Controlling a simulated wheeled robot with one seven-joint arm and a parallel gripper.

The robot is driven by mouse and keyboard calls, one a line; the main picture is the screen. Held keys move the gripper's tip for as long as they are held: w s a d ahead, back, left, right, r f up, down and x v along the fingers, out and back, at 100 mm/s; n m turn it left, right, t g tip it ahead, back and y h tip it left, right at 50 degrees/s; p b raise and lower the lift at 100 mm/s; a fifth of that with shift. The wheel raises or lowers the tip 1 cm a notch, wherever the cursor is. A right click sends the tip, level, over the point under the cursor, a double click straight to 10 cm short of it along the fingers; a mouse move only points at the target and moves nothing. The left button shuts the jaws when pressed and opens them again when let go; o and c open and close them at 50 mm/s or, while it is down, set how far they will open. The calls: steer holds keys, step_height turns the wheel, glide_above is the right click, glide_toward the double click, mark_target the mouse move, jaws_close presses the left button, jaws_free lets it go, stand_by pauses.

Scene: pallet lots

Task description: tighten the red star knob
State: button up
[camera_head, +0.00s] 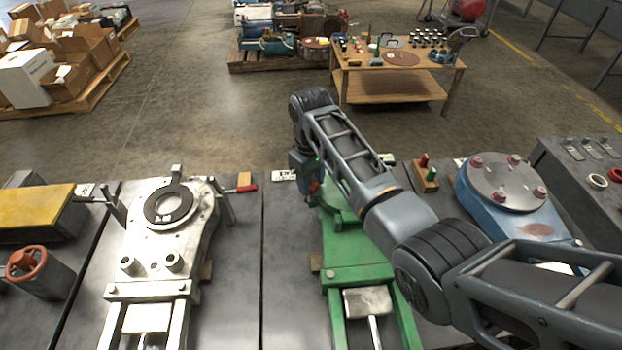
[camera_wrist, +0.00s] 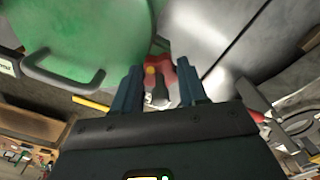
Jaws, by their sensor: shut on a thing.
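The red star knob (camera_wrist: 164,72) shows in the wrist view between the two dark fingers of my gripper (camera_wrist: 160,68), beside a round green body. The gripper is shut on the knob; its fingers hide part of it. In the head view, a small piece of red knob (camera_head: 314,187) shows under my gripper (camera_head: 307,172), at the far left edge of the green fixture (camera_head: 357,276). My arm hides much of this fixture and most of the grip.
A pale metal fixture (camera_head: 150,236) with a ring stands left of the green one. A blue fixture (camera_head: 512,212) with red-topped knobs stands to the right. A red handwheel (camera_head: 26,263) is at far left. Beyond the bench is open floor and a wooden table (camera_head: 395,84).

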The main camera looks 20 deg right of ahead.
steer(key=m+p, duration=0.1)
steer(key=m, duration=0.1)
steer(key=shift+r+m+p, duration=0.15)
steer(key=shift+m+p, duration=0.25)
steer(key=m+p, duration=0.1)
steer(key=m, duration=0.3)
steer(key=shift+m+p, duration=0.3)
steer(key=shift+p, duration=0.1)
steer(key=m+p, duration=0.1)
steer(key=m, duration=0.2)
steer(key=shift+m, duration=2.1)
steer(key=o, duration=1.1)
steer(key=shift+c, duration=0.2)
